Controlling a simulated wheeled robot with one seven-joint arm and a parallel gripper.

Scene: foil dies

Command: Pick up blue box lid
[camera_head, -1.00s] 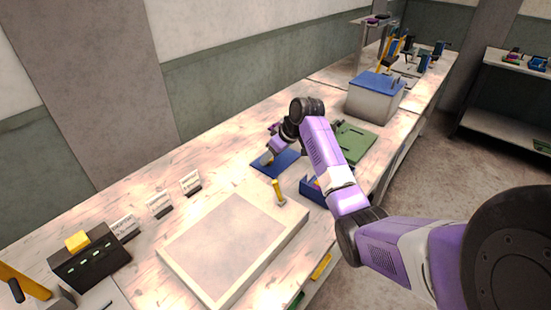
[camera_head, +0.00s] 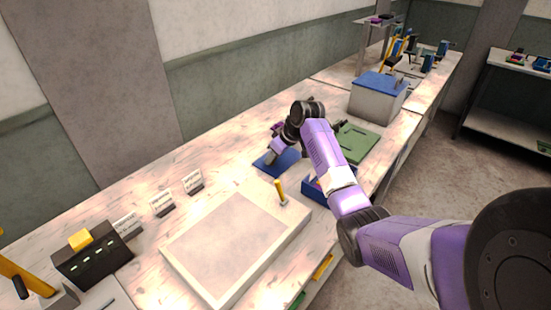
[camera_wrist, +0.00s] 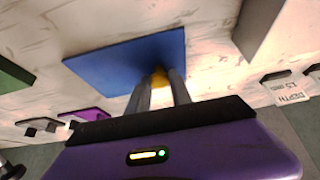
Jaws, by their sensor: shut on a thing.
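The blue box lid (camera_head: 287,161) is a flat blue panel at the back of the bench, left of my arm. It also shows in the wrist view (camera_wrist: 120,62), with a small yellow knob (camera_wrist: 160,74) near its edge. My gripper (camera_wrist: 160,86) points down at the lid, its fingers closed around the yellow knob. In the head view my gripper (camera_head: 270,160) is over the lid's left part. I cannot tell whether the lid is clear of the bench. An open blue box (camera_head: 314,192) with things inside stands right of the lid, partly hidden by my arm.
A large pale slab (camera_head: 235,240) with a yellow-handled post (camera_head: 281,188) lies in front of the lid. A green board (camera_head: 357,142) and a grey bin with a blue top (camera_head: 378,100) stand farther back. Small cards (camera_head: 193,182) line the wall side.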

